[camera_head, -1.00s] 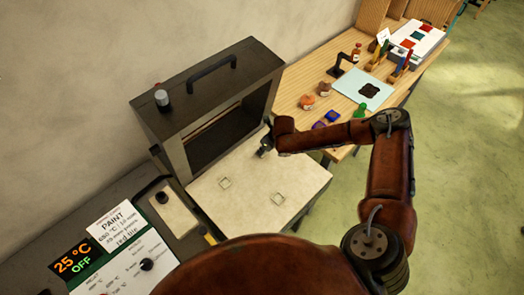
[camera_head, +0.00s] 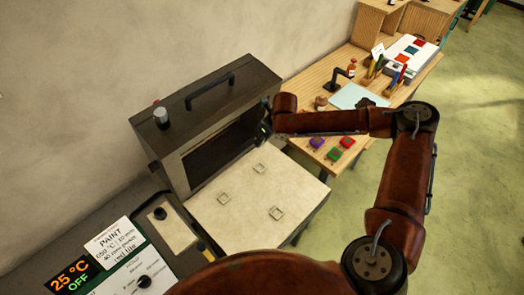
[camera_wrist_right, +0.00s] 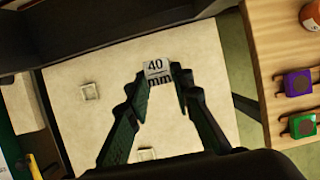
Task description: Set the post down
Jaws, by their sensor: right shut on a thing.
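A small pale post (camera_wrist_right: 157,72) marked "40 mm" on its top face sits between the fingertips of my right gripper (camera_wrist_right: 163,80) in the right wrist view. The fingers are shut on it. In the head view my right gripper (camera_head: 264,130) is at the right front edge of the kiln opening, and the post cannot be made out there. A cream slab (camera_head: 240,225) lies in front of the kiln, with square outlines (camera_head: 275,213) on it. I cannot tell whether the post touches the slab. My left gripper is not in view.
The dark kiln (camera_head: 225,115) stands open behind the slab. A panel reading "25 °C OFF" (camera_head: 72,276) is at lower left. A wooden bench (camera_head: 318,80) at the right holds a pale blue mat (camera_head: 350,95), colored blocks and jars.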

